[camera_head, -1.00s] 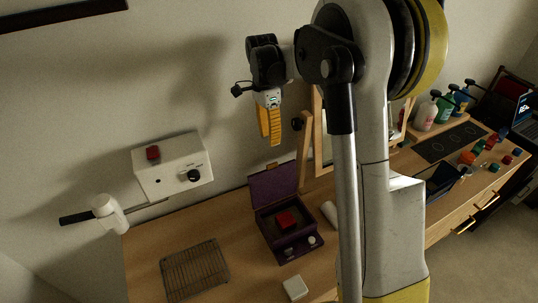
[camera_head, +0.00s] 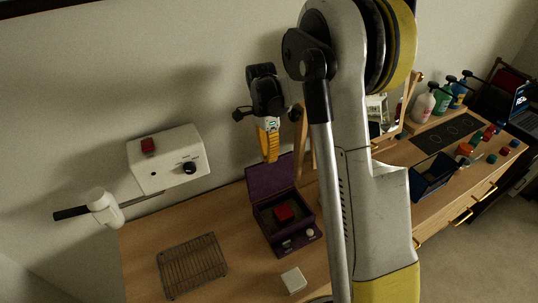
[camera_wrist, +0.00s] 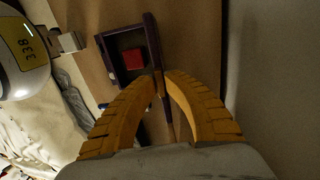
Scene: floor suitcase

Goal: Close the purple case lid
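The purple case (camera_head: 268,237) stands on the wooden desk with its lid (camera_head: 271,178) raised, leaning toward the wall. A red block (camera_head: 284,212) lies inside. My gripper (camera_head: 271,160) points down at the lid's top edge in the head view. In the wrist view, the fingertips (camera_wrist: 161,75) are a small gap apart, with the lid (camera_wrist: 151,35) seen nearly edge-on between and beyond them. The open case (camera_wrist: 108,60) lies to the left of the lid there. I cannot tell whether a finger touches the lid.
A white box with a red button (camera_head: 168,160) is at the wall on the left. A wooden frame stands close to the lid's right.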

